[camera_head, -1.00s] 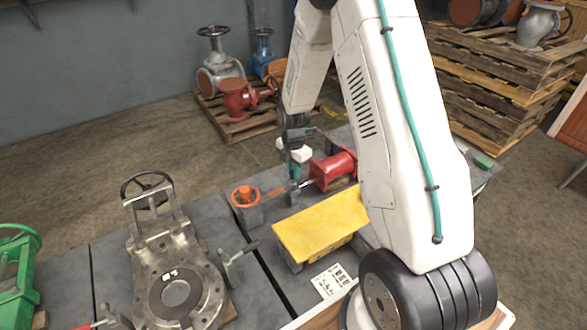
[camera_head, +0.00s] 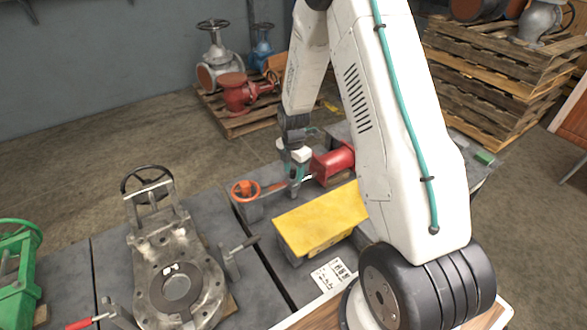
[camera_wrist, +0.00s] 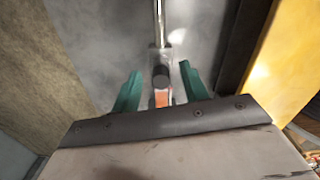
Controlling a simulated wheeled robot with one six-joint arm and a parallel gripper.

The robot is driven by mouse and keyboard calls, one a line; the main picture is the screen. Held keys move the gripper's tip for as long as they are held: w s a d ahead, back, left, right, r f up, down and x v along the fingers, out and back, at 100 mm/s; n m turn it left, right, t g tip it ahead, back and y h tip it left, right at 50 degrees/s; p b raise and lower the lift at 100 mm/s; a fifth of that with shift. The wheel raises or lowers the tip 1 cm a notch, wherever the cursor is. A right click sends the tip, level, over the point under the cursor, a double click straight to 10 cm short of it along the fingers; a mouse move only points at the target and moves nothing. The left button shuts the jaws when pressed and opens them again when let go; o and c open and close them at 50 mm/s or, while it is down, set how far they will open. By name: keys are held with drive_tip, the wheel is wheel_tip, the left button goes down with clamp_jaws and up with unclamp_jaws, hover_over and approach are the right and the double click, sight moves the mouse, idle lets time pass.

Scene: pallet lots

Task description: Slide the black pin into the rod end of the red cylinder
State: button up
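The red cylinder (camera_head: 333,165) lies on the grey table, partly hidden behind my arm. Its bright rod (camera_wrist: 160,22) runs down the wrist view to a grey rod end (camera_wrist: 158,52). A short black pin (camera_wrist: 160,76) shows at the near side of the rod end; I cannot tell how far it sits in it. My gripper (camera_wrist: 161,88) has teal fingers, one on each side of the pin, with a visible gap on both sides. In the head view my gripper (camera_head: 298,178) is low over the rod, left of the cylinder.
A grey valve body (camera_head: 178,285) with clamps is at the lower left. A paper sheet (camera_head: 333,275) lies by the front edge.

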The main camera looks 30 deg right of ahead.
sight(294, 172)
wheel_tip(294, 172, up, 8)
drive_tip(key=shift+f, duration=0.1)
idle(0.6)
idle(0.4)
drive_tip(key=shift+s+m, duration=0.15)
drive_tip(key=shift+m, duration=0.45)
drive_tip(key=s+a+r+m, duration=0.4)
drive_tip(key=s+r+m, duration=0.2)
drive_tip(key=s+r, duration=0.3)
drive_tip(key=s+a+r+m, duration=0.4)
drive_tip(key=s+r+m, duration=0.2)
drive_tip(key=s, duration=0.6)
drive_tip(key=s+a+r+m+t, duration=0.1)
drive_tip(key=s+a+r+m, duration=0.3)
drive_tip(key=s+r+m, duration=0.3)
drive_tip(key=s+r, duration=0.4)
drive_tip(key=shift+r, duration=0.3)
